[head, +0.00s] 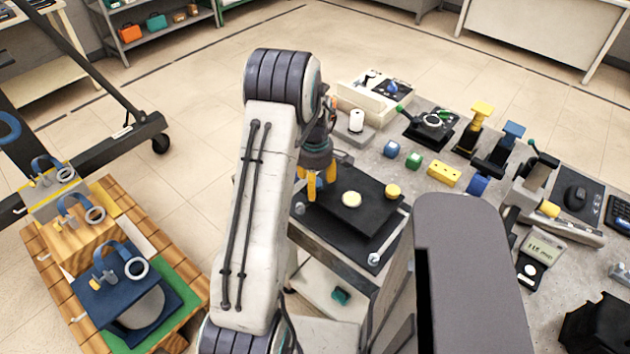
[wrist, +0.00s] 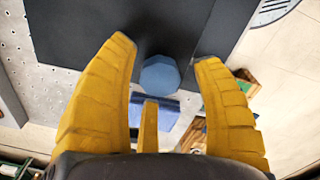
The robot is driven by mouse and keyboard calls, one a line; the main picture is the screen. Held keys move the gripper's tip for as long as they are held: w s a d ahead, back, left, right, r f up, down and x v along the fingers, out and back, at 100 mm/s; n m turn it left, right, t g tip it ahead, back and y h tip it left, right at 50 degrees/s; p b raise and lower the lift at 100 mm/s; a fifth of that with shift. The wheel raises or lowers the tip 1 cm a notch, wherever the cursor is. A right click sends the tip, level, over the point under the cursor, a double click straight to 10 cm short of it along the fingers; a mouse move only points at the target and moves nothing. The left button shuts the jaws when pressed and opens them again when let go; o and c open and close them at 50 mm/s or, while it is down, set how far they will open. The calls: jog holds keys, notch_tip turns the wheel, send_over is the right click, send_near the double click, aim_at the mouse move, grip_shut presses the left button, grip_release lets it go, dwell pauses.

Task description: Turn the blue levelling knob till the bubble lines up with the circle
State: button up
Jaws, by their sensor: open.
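The blue levelling knob (wrist: 160,74) shows in the wrist view as a faceted blue disc at the edge of a black plate (wrist: 85,30). My gripper (wrist: 164,52) is open, its yellow fingers spread either side of the knob with gaps showing. I cannot tell how far above the knob they are.
A yellow knob (head: 393,191) and a whitish knob (head: 374,259) sit at other edges of the plate. Blue, green and yellow blocks (head: 444,174) and several clamps stand to the right on the bench. A wooden crate (head: 190,265) stands on the left, with floor between.

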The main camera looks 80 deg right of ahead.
jog(key=c, duration=1.2)
jog(key=shift+f+m+b, duration=0.1)
jog(key=shift+m+b, duration=0.2)
jog(key=shift+m, duration=0.1)
jog(key=m+b, duration=0.1)
jog(key=m, duration=0.2)
jog(key=shift+f+m+b, duration=0.1)
jog(key=shift+m+b, duration=0.3)
jog(key=m+b, duration=0.1)
jog(key=m, duration=0.4)
jog(key=shift+b, duration=0.35)
jog(key=m+b, duration=0.2)
jog(key=m, duration=0.3)
jog(key=shift+m, duration=0.4)
jog(key=shift+m+b, duration=0.65)
jog(key=shift+m, duration=1.65)
jog(key=shift+a, duration=0.1)
